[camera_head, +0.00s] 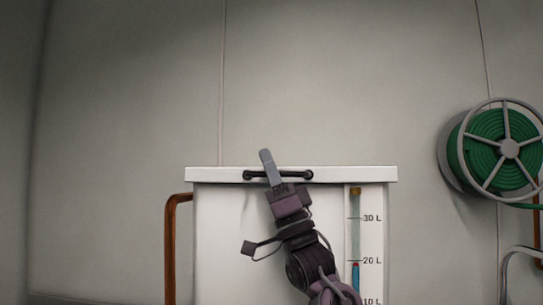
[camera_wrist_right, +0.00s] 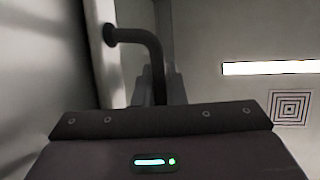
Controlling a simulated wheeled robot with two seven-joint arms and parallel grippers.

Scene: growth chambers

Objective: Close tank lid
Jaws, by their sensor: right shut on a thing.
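The white tank (camera_head: 225,240) stands in the middle of the head view, against the wall. Its white lid (camera_head: 215,174) shows as a level band across the top, with no clear gap beneath it at this angle. A black bar handle (camera_head: 300,175) runs along the front of the lid. My right gripper (camera_head: 268,167) is shut on the handle, its finger pointing up past the lid's top edge. In the right wrist view the handle (camera_wrist_right: 138,35) bends out from a pale surface at the left and runs down between the fingers (camera_wrist_right: 158,90). My left gripper is not in view.
A copper pipe (camera_head: 171,245) runs beside the tank's left side. A level gauge (camera_head: 355,235) marked in litres is on its front right. A green hose reel (camera_head: 508,150) hangs on the right wall. The wall above the tank is bare.

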